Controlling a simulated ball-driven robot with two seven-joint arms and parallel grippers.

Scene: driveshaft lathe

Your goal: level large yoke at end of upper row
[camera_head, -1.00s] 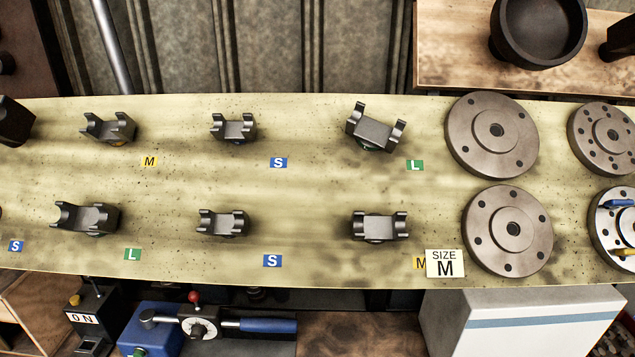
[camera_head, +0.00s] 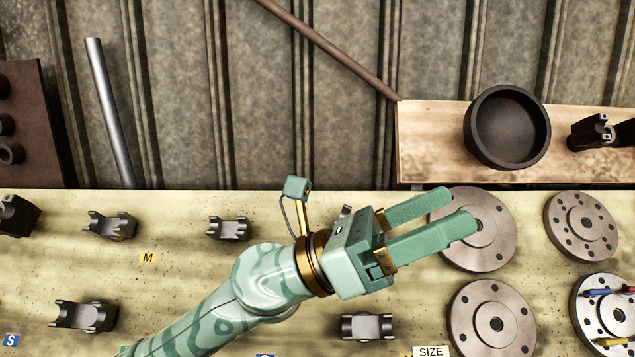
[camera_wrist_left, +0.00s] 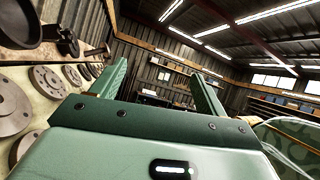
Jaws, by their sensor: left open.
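The large yoke at the right end of the upper row is almost wholly hidden behind my left gripper in the head view; a small grey tip (camera_head: 346,211) showing above the gripper body looks like one of its prongs. Its present tilt cannot be seen. My left gripper (camera_head: 457,209) is open and empty, its fingers pointing right, in front of the upper flanged disc (camera_head: 480,229). In the left wrist view the open fingers (camera_wrist_left: 159,68) have nothing between them, with discs on the left. My right gripper is not in view.
Other upper-row yokes are a medium one (camera_head: 110,226) and a small one (camera_head: 229,229). Lower-row yokes (camera_head: 84,316) (camera_head: 367,327) sit below. More discs (camera_head: 493,320) (camera_head: 581,227) stand at the right. A wooden shelf (camera_head: 430,145) with a dark bowl (camera_head: 507,127) is above.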

